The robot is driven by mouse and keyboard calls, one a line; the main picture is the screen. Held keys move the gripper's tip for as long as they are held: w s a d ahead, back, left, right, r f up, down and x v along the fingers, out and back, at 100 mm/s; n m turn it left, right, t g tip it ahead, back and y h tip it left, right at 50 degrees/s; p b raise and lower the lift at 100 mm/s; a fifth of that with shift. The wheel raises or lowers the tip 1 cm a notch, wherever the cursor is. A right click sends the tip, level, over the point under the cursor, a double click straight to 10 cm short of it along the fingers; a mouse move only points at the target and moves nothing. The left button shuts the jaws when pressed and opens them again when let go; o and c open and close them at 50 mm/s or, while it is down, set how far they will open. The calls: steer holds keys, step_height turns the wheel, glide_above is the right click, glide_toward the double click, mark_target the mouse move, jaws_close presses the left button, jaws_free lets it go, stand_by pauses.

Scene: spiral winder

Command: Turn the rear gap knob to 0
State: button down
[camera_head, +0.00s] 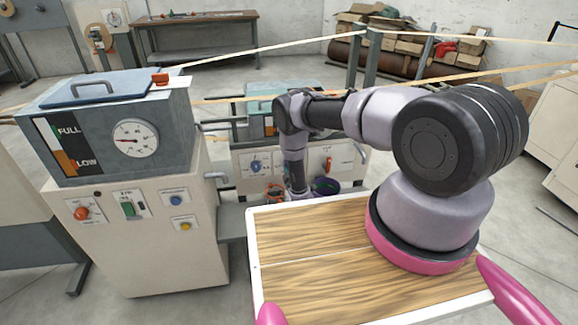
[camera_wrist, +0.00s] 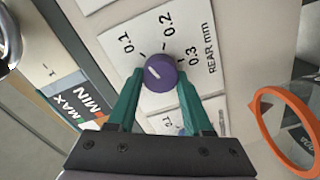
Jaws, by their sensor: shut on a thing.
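The rear gap knob (camera_wrist: 160,73) is a small round purple knob with a white pointer line. It sits on a white plate (camera_wrist: 208,42) marked 0.1, 0.2, 0.3 and "REAR mm" in the wrist view. The pointer slants toward the upper left, roughly to the 0.1 side; I see no 0 mark. My gripper (camera_wrist: 159,83) has its green fingers on either side of the knob and is shut on it. In the head view my arm reaches down to the far machine (camera_head: 240,160), and I cannot make out the knob there.
An orange ring (camera_wrist: 257,108) is close to the right of my gripper. A MIN/MAX gauge (camera_wrist: 72,104) lies to the left. A second scale plate (camera_wrist: 178,120) shows partly behind the fingers.

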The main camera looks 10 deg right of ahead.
steer(key=shift+f+n, duration=0.2)
steer(key=shift+n, duration=3.35)
steer(key=shift+f+n, duration=0.15)
steer(key=shift+n, duration=3.4)
steer(key=shift+c, duration=1.5)
jaws_free()
steer(key=s, duration=1.1)
